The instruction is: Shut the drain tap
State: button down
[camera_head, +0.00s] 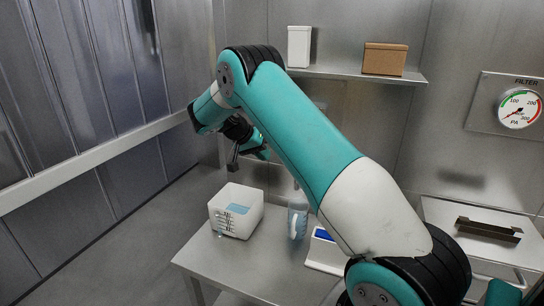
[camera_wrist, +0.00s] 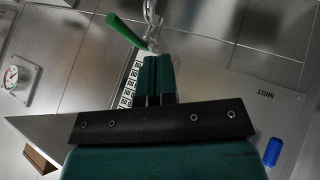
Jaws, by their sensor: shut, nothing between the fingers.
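The drain tap shows in the wrist view as a green lever (camera_wrist: 127,30) beside a shiny metal fitting (camera_wrist: 153,18) at the top centre. The lever slants across the picture, its lower end close to the fitting. My gripper (camera_wrist: 157,58) has its two teal fingers together and empty, their tips just below the fitting and the lever's lower end. I cannot tell whether they touch. In the head view my gripper (camera_head: 240,158) hangs at the far end of my arm, above and behind the white box. I cannot make out the tap in that view.
A table holds a white box (camera_head: 237,211), a clear bottle (camera_head: 298,217) and a blue-and-white item (camera_head: 324,252). A shelf (camera_head: 350,75) carries a white container (camera_head: 299,46) and a brown box (camera_head: 384,59). A gauge (camera_head: 519,108) is on the right wall. A panel marked MIST has a blue button (camera_wrist: 272,152).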

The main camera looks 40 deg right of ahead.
jog(key=s+d+f+p, duration=0.5)
jog(key=d, duration=0.2)
jog(key=shift+f, duration=0.25)
